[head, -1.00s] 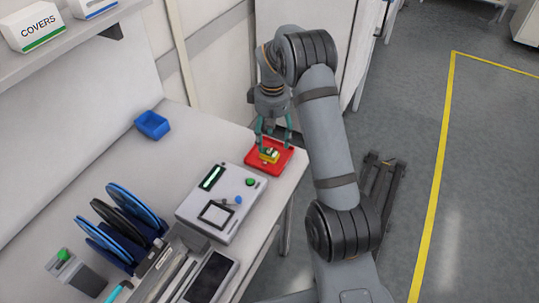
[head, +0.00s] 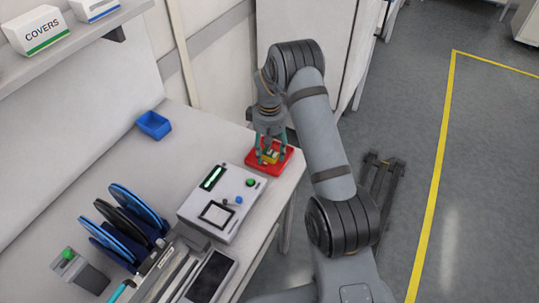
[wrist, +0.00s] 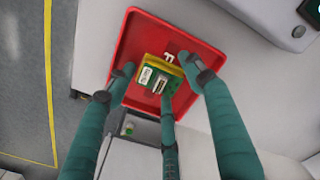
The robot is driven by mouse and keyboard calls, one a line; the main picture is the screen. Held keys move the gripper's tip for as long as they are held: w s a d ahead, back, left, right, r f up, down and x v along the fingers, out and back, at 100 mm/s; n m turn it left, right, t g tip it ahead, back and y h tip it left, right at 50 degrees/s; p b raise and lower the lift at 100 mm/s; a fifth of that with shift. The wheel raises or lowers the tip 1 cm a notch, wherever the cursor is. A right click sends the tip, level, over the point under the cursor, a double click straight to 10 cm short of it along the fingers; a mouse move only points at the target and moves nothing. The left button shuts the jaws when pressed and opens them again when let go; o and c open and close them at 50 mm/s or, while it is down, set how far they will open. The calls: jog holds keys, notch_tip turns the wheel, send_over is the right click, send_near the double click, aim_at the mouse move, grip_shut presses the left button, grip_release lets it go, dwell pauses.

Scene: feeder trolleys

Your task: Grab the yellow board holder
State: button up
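The yellow board holder (wrist: 172,66) lies in a red tray (wrist: 150,25), with a green board with a white label (wrist: 147,77) against it. In the head view the holder (head: 270,157) shows partly between the fingers, in the red tray (head: 257,171) at the table's far right corner. My gripper (head: 270,159) points down over the tray. In the wrist view its teal fingers (wrist: 161,80) are spread around the holder, left, right and below, with gaps at the left and right. Whether the lower finger touches the board I cannot tell.
A grey tester box (head: 226,219) with a lit display stands near the tray. A blue bin (head: 153,125) sits at the back of the table. Reels (head: 125,220) stand in a rack at the left. The tray lies close to the table's right edge.

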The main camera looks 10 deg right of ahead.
jog(key=c, duration=0.9)
jog(key=shift+r, duration=0.15)
